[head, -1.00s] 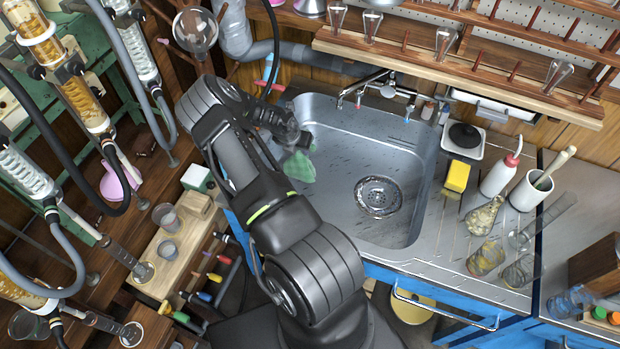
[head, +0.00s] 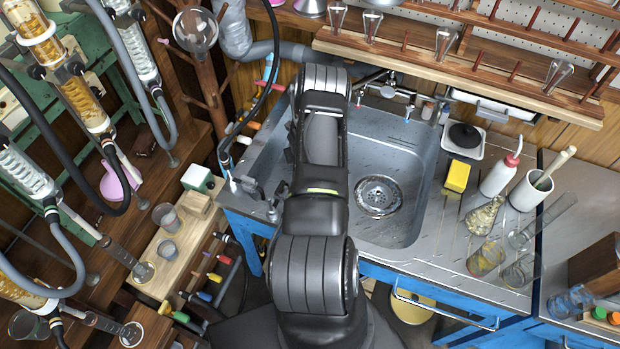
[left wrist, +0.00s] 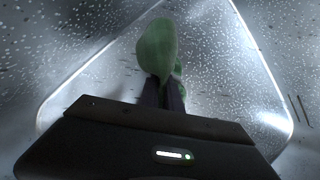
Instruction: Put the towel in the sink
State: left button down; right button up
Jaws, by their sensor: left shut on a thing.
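The green towel (left wrist: 157,48) shows in the left wrist view, bunched between the fingertips of my left gripper (left wrist: 163,93), which is shut on it. Behind it in that view is the speckled metal floor of the sink (left wrist: 225,65), inside the basin's rounded outline. In the head view, the sink (head: 392,150) is a steel basin with a round drain right of my arm. My arm covers the basin's left part there and hides the gripper and towel. I cannot tell how high the towel is above the sink floor. My right gripper is in neither view.
A faucet (head: 385,88) stands at the sink's back edge. A yellow sponge (head: 457,176), a white squeeze bottle (head: 499,176) and glass flasks are on the drainboard at right. Glass apparatus (head: 85,105) crowds the left. A wooden rack (head: 460,62) hangs above the sink.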

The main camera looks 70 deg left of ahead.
pick_arm(q)
jog(key=d+f, duration=0.1)
jog(key=d, duration=0.5)
jog(key=w+d+f, duration=0.1)
jog(key=d, duration=0.2)
jog(key=shift+f, duration=0.3)
jog(key=c, duration=1.2)
grip_release()
jog(key=shift+w, duration=0.1)
jog(key=shift+d+r, duration=0.25)
jog(key=shift+r, duration=0.45)
jog(key=shift+v, duration=0.85)
jog(key=shift+w, duration=0.2)
